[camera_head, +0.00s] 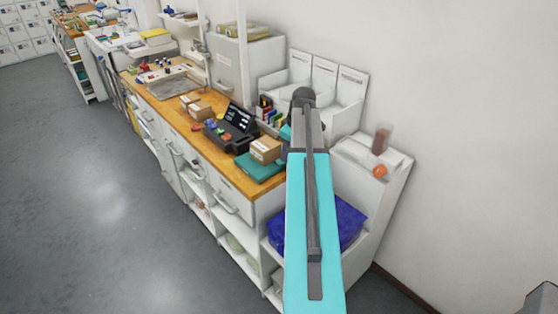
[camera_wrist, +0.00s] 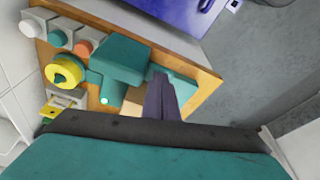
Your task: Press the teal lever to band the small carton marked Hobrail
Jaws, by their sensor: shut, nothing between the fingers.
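A small brown carton (camera_head: 265,150) sits on the teal base (camera_head: 259,167) of a banding machine at the near end of the wooden counter. Any mark on the carton is too small to read. My arm hides much of the machine in the head view. In the wrist view the machine's teal housing (camera_wrist: 120,58) shows, and a teal part (camera_wrist: 111,91) with a pale round end sticks out beside it; I cannot tell surely whether this is the lever. Contact cannot be told.
A black device with a screen (camera_head: 236,124) and more cartons (camera_head: 200,109) stand farther along the wooden counter (camera_head: 232,180). A yellow reel (camera_wrist: 64,70) lies near the machine. White document holders (camera_head: 337,88) stand behind. A blue bag (camera_head: 345,222) sits below the counter's end. The floor at left is clear.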

